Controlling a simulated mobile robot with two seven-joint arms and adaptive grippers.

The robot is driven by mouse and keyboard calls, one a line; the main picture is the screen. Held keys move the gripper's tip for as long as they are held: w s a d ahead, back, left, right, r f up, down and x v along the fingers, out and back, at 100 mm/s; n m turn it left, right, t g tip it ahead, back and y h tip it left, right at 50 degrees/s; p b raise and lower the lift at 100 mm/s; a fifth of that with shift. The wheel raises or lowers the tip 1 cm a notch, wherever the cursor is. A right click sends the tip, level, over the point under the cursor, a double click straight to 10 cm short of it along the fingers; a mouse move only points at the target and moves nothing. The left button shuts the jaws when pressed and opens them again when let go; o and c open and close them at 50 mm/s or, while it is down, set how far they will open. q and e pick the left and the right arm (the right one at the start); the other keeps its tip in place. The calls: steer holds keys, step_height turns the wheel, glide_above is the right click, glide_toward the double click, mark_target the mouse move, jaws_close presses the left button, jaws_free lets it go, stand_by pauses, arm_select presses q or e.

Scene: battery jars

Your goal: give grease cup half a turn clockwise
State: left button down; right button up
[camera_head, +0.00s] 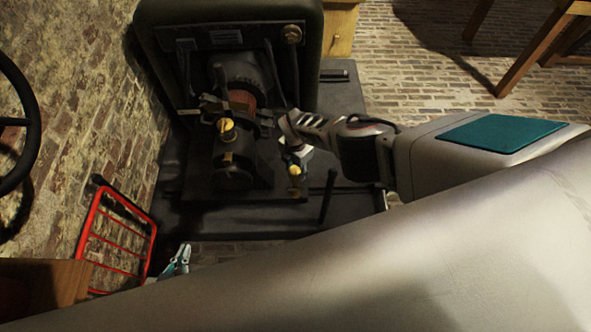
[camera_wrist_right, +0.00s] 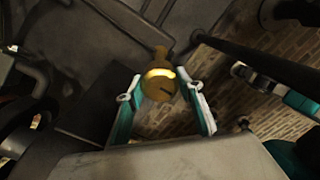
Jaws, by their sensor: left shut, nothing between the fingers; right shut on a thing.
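In the head view the grease cup (camera_head: 295,170) is a small yellow spot at the right side of the dark machine (camera_head: 235,175). My right gripper (camera_head: 299,153) reaches it from the right. My left gripper (camera_head: 179,262) is shut and empty at the lower left, apart from the machine.
Another brass-yellow fitting (camera_head: 227,128) stands on the machine's middle. A dark lever (camera_head: 327,197) rises right of the grease cup. A red rack (camera_head: 118,235) is on the left, and a black wheel (camera_head: 14,122) at the left edge. Brick floor (camera_head: 400,62) is open behind.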

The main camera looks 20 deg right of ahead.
steer(key=shift+s, duration=0.1)
steer(key=o, duration=1.1)
steer(key=shift+f, duration=0.1)
